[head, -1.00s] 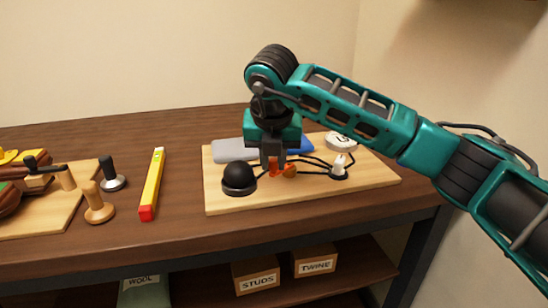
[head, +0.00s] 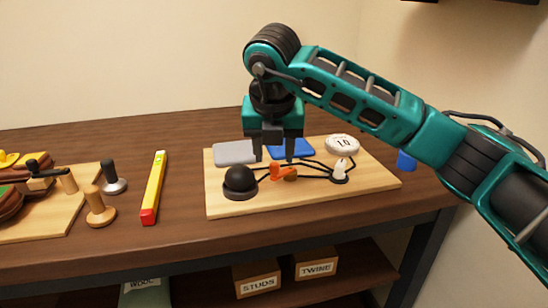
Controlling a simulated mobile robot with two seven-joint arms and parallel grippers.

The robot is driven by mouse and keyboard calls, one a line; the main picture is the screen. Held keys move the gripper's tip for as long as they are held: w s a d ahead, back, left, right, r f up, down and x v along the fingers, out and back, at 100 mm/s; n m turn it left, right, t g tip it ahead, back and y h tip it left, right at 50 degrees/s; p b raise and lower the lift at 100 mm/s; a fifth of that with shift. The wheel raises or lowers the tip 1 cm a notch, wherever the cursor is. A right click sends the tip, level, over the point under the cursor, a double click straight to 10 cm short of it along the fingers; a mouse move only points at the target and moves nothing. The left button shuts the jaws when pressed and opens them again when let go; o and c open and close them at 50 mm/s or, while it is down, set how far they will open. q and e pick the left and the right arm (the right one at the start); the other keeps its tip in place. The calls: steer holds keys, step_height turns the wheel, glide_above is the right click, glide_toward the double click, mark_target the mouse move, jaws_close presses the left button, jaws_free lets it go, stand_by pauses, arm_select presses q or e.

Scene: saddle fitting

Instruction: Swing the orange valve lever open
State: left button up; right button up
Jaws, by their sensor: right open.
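The orange valve lever (head: 283,172) sits near the middle of a light wooden board (head: 300,203), joined to black tubes. A brown knob-like part (head: 291,178) shows at its right end. My right gripper (head: 273,158) points down above and just behind the lever, with its two dark fingers spread and nothing between them. The fingers look clear of the lever. My left gripper is not in view.
On the board are a black dome (head: 240,180), a grey pad (head: 235,152), a blue pad (head: 291,149), a white gauge (head: 342,144) and a white fitting (head: 340,171). A blue cup (head: 406,160) stands right.

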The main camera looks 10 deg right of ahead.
steer(key=d+p+v, duration=0.1)
steer(key=v, duration=0.8)
steer(key=shift+a, duration=0.5)
